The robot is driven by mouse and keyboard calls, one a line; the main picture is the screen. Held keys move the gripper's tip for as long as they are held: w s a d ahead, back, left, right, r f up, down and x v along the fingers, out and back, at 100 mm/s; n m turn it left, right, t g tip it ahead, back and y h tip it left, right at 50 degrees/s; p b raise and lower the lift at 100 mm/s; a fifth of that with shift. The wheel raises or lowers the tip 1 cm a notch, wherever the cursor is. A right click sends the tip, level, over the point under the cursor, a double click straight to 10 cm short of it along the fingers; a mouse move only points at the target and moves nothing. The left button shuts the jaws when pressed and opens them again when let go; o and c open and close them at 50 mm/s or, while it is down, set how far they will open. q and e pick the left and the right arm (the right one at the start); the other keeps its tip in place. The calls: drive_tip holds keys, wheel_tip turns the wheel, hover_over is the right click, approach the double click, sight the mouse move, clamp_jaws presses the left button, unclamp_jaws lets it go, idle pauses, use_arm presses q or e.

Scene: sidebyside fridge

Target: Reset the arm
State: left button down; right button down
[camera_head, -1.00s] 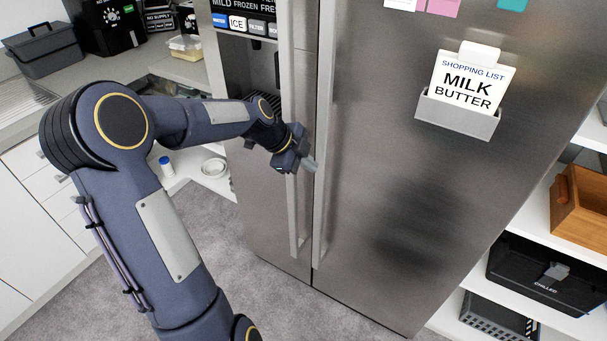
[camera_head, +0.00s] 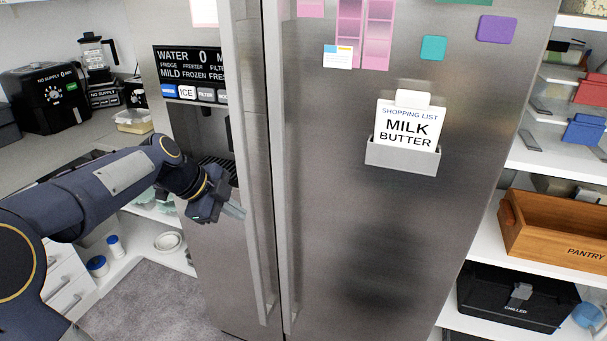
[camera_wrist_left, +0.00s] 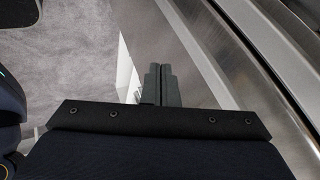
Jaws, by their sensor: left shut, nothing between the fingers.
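My left arm (camera_head: 95,185) comes in from the left in the head view. My left gripper (camera_head: 236,210) is in front of the left fridge door, left of the two long vertical handles. Its fingers are together and empty. In the left wrist view the shut fingers (camera_wrist_left: 161,84) sit side by side, with floor to their left and the steel door front and handles to their right. Whether the fingertips touch the door I cannot tell. My right gripper is in no view.
The steel side-by-side fridge (camera_head: 350,225) has both doors shut. A shopping-list holder (camera_head: 402,156) is on its right door. Shelves on the right hold a wooden pantry crate (camera_head: 555,228) and a black chilled box (camera_head: 515,298). A counter with appliances (camera_head: 48,100) is at the left.

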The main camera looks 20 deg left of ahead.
use_arm(q)
drive_tip(key=s+d+f+n, duration=0.3)
drive_tip(key=s+d+n, duration=0.4)
drive_tip(key=s+n, duration=0.2)
drive_tip(key=s+d+f+n, duration=0.4)
drive_tip(key=s+d+n, duration=0.3)
drive_tip(key=s, duration=0.6)
drive_tip(key=shift+s+d+n+y, duration=0.2)
drive_tip(key=shift+n+y, duration=0.1)
drive_tip(key=shift+n, duration=0.7)
